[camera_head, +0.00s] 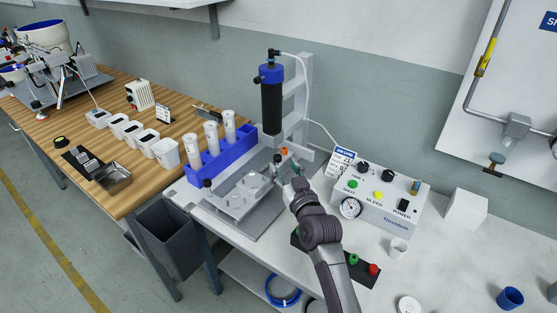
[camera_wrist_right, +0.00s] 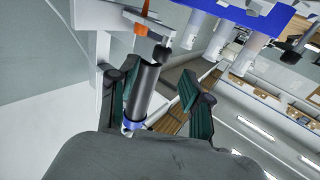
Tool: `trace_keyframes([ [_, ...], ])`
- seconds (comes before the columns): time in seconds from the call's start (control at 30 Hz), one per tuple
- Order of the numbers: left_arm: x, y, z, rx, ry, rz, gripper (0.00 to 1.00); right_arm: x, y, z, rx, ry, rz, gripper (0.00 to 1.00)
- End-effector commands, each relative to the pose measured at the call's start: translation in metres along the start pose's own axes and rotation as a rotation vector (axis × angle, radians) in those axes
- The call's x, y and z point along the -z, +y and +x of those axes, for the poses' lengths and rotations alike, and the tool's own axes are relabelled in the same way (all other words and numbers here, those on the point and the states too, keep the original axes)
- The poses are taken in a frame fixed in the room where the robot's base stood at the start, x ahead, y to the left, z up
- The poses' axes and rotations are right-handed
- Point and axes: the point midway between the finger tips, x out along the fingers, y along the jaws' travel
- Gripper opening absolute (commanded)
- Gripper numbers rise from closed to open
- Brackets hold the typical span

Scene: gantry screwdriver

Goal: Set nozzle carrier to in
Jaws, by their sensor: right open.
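The gantry station has a black cylinder with a blue cap (camera_head: 271,100) upright on a grey column. Below it is a small carrier part with an orange piece (camera_head: 284,151). The wrist view is turned over and shows the orange piece (camera_wrist_right: 143,18) beside a grey arm with a black knob (camera_wrist_right: 161,53). I take this for the nozzle carrier; its in or out position is not clear. My right gripper (camera_head: 287,164) is at the station, just in front of the carrier. In the wrist view its fingers (camera_wrist_right: 152,80) are apart, with the knob beyond their tips. My left gripper is not in view.
A blue rack (camera_head: 222,160) with white tubes stands left of the station. A control box (camera_head: 375,200) with gauge and knobs is at its right. A fixture plate (camera_head: 243,197) lies in front.

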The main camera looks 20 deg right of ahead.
Motion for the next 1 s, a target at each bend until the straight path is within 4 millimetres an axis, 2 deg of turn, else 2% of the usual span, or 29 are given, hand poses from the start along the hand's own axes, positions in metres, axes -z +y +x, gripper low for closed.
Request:
trace_keyframes([
  [0.1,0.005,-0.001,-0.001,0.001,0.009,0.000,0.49,0.001,0.000,0.021,0.000,0.001,0.001,0.49],
  [0.3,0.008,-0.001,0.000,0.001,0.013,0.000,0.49,0.000,0.000,0.043,0.000,-0.001,0.000,0.49],
  [0.63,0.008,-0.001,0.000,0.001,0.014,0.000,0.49,0.000,0.000,0.047,0.000,-0.001,0.000,0.49],
  [0.67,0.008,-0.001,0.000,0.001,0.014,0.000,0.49,0.000,0.000,0.047,0.000,-0.001,0.000,0.45],
  [0.93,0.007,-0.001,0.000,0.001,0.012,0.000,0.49,0.000,0.000,0.047,0.000,-0.001,-0.001,0.00],
  [1.0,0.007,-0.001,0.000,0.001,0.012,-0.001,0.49,0.000,0.000,0.047,0.000,-0.001,-0.001,0.00],
])
